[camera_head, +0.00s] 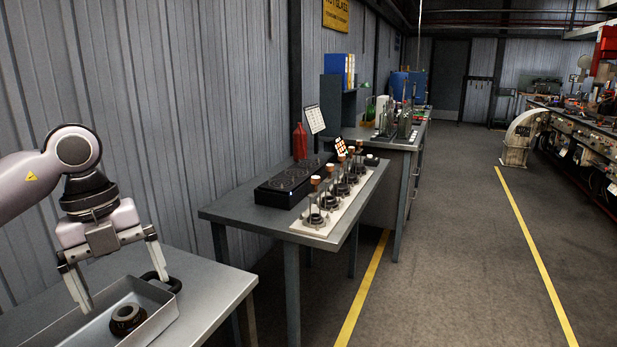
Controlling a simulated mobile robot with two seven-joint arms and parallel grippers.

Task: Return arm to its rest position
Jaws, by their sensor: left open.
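My left arm comes in from the left edge. Its gripper (119,281) points down above a grey metal tray (166,318) at the lower left. The two fingers are spread apart with nothing between them. One dark round mould part (127,318) with a central hole lies in the tray, below the fingers and apart from them. The right finger is near the tray's black handle (163,280); I cannot tell whether they touch. My right gripper is not in view.
The tray stands on a grey metal table (217,290). A second table (222,211) holds a black flat device (293,181), a red bottle (300,142) and a white board (349,207) with several glass-and-cork pieces. The floor (450,260) to the right is clear, with yellow lines.

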